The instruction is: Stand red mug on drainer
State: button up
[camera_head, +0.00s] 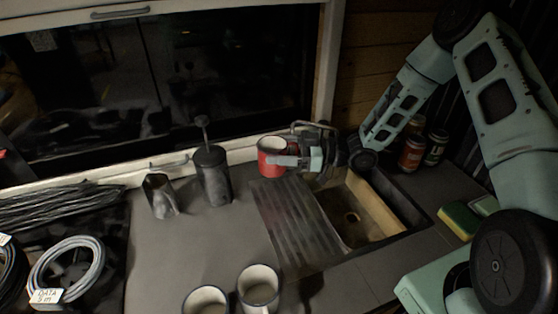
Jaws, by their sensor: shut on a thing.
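The red mug (271,164) is at the back end of the drainer, near the window sill. It looks upright, with its pale rim and inside showing at the top. My gripper (290,161) reaches in from the right and is shut on the mug's right side. I cannot tell whether the mug's base touches the drainer or is held just above it. The mug's handle is not visible. The drainer (297,221) is a dark ridged board left of the sink, and its front part is bare.
The sink (374,207) lies right of the drainer. A dark plunger pot (213,176) and a metal jug (160,195) stand left of the mug. Two pale mugs (259,287) (206,301) stand at the front. Jars (411,154) and a sponge (459,220) are at the right.

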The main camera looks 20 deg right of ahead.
jog(key=shift+f+p, duration=0.55)
jog(key=shift+f, duration=1.45)
jog(key=shift+f, duration=0.1)
jog(key=shift+f+b, duration=0.4)
jog(key=shift+b, duration=0.15)
jog(key=shift+f, duration=0.15)
jog(key=o, duration=1.1)
jog(key=shift+c, duration=0.2)
